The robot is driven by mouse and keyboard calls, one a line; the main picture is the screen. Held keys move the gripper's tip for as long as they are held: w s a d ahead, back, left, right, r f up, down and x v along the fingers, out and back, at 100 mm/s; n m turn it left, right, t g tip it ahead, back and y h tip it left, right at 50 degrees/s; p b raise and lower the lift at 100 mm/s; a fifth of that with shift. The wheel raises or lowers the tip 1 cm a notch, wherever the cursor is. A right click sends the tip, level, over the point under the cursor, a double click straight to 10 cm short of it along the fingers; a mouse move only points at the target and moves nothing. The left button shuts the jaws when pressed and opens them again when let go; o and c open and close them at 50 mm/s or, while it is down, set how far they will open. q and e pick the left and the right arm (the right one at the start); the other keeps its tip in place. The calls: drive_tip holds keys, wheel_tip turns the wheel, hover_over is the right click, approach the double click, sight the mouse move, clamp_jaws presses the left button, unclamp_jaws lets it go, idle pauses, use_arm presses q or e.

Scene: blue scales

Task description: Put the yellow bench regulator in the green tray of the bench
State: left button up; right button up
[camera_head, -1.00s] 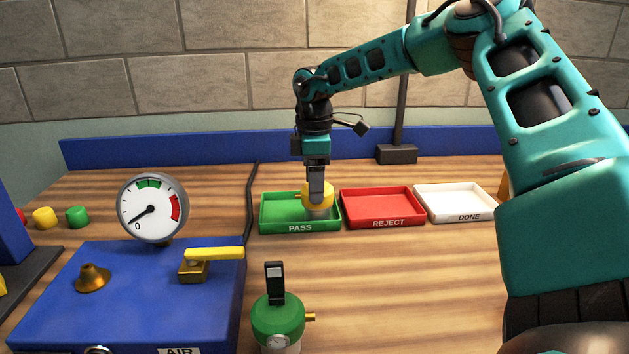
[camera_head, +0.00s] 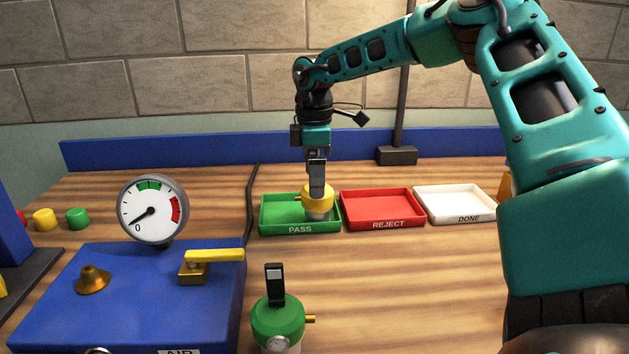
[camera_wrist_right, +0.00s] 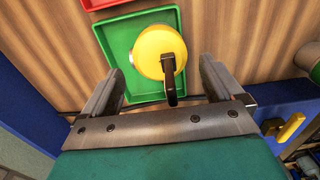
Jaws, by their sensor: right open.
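The yellow bench regulator (camera_head: 318,199) stands in the green tray (camera_head: 275,226) marked PASS, towards its right side. It also shows from above in the right wrist view (camera_wrist_right: 156,50), with its dark upright handle, inside the green tray (camera_wrist_right: 118,38). My right gripper (camera_head: 317,190) is directly above the regulator, pointing down. In the wrist view its two fingers (camera_wrist_right: 159,84) are spread apart, one on each side of the dark handle, with gaps to it. The regulator's base is partly hidden by the tray's front wall. My left gripper is out of view.
The red REJECT tray (camera_head: 382,206) and white DONE tray (camera_head: 455,203) stand to the right. A green regulator (camera_head: 277,322) stands in front. A blue box (camera_head: 140,295) with a gauge (camera_head: 152,209) and yellow lever (camera_head: 214,255) is at left. The wood at front right is clear.

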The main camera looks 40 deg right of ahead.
wheel_tip(320, 180, up, 10)
drive_tip(key=shift+p, duration=0.35)
idle(0.4)
